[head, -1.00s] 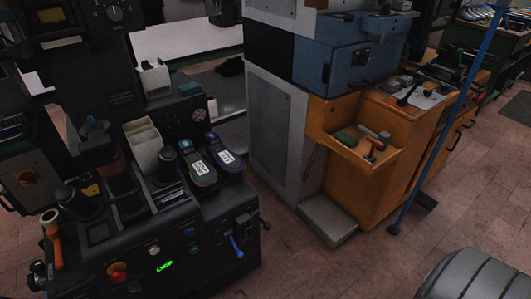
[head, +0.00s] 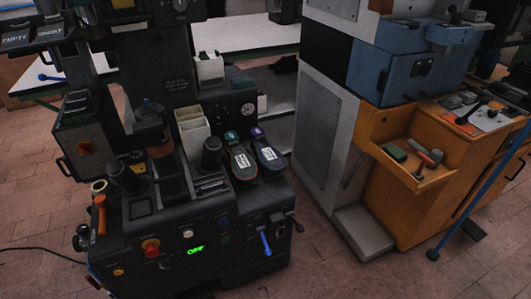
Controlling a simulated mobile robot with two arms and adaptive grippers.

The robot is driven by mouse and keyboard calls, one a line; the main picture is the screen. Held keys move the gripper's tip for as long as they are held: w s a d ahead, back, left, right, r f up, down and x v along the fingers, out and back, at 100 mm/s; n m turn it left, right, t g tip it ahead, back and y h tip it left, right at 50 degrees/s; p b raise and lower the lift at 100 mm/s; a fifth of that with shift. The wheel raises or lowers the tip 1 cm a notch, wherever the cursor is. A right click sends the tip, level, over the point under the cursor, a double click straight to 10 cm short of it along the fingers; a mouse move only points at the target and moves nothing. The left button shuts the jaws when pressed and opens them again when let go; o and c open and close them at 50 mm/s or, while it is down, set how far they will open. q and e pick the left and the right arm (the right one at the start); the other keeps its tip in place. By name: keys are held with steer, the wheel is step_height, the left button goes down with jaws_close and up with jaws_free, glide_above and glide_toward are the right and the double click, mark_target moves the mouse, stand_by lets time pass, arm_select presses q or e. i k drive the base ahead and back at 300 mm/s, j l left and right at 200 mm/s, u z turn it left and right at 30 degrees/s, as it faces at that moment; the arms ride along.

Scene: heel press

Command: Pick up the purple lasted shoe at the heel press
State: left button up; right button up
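The purple lasted shoe (head: 268,152) lies on top of the black heel press (head: 196,220), at its right side. It has a purple end at the back and a white label on its dark sole. A second lasted shoe (head: 240,160), with a teal end, an orange-brown edge and a white label, lies close beside it on the left. The press shows a green lit "OFF" display (head: 195,250). Neither of my grippers is in the head view.
A blue lever (head: 266,243) sticks out on the press front. A black post (head: 211,157) stands left of the shoes. An orange cabinet (head: 395,205) with tools in its tray and a grey machine (head: 325,110) stand at right. Brick-coloured floor (head: 330,275) is open in front.

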mark_target(274, 161)
steer(key=i+l+u, duration=0.35)
steer(key=i+l, duration=0.15)
steer(key=i+l+u, duration=0.35)
steer(key=l, duration=0.25)
steer(key=i+j, duration=0.05)
